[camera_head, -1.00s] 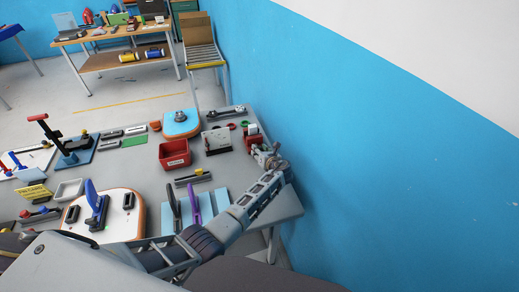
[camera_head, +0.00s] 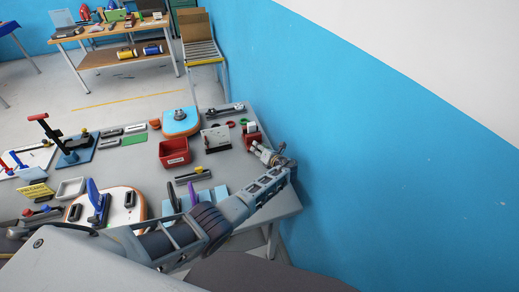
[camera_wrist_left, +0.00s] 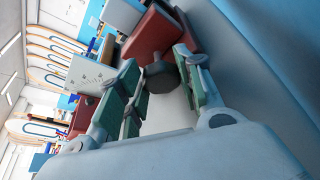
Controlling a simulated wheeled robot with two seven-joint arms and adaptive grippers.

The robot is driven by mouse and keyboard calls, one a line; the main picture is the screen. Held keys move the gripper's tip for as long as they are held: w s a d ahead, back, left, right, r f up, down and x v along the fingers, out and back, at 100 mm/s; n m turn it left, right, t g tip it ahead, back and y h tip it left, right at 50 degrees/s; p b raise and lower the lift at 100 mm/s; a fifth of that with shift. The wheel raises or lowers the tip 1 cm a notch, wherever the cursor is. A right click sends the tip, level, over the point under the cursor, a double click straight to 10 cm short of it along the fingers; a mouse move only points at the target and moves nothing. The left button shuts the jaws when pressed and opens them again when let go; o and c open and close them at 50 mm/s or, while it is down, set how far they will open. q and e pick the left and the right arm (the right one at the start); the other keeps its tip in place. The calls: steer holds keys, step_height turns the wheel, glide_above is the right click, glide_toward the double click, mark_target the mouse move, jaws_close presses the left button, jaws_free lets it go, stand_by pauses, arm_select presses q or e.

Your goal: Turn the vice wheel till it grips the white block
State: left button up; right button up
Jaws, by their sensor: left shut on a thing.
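The red vice (camera_head: 253,139) stands at the right end of the grey table, close to the blue wall. The small white block (camera_head: 251,127) shows at its top; I cannot tell whether the jaws touch it. In the left wrist view the vice's red body (camera_wrist_left: 150,33) is ahead of the fingers, with a pale block (camera_wrist_left: 122,14) beside it. My left gripper (camera_head: 265,153) is at the near side of the vice. Its green-padded fingers (camera_wrist_left: 163,84) are shut on the dark vice wheel (camera_wrist_left: 161,76), partly hidden between them. My right gripper is not in view.
The blue wall (camera_head: 330,150) is close on the right of my left arm. A red bin (camera_head: 174,153), a white upright panel (camera_head: 215,139) and a blue board (camera_head: 181,122) stand left of the vice. Several other fixtures crowd the table's left part.

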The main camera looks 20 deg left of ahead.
arm_select(q)
steer(key=shift+s+f, duration=0.1)
steer(key=shift+f, duration=0.05)
steer(key=o, duration=1)
steer(key=shift+f, duration=0.1)
steer(key=shift+s+d, duration=0.15)
steer(key=shift+r+v, duration=0.15)
steer(key=shift+v, duration=1.75)
steer(key=shift+r+v, duration=0.15)
steer(key=shift+v, duration=1.75)
steer(key=shift+f, duration=0.1)
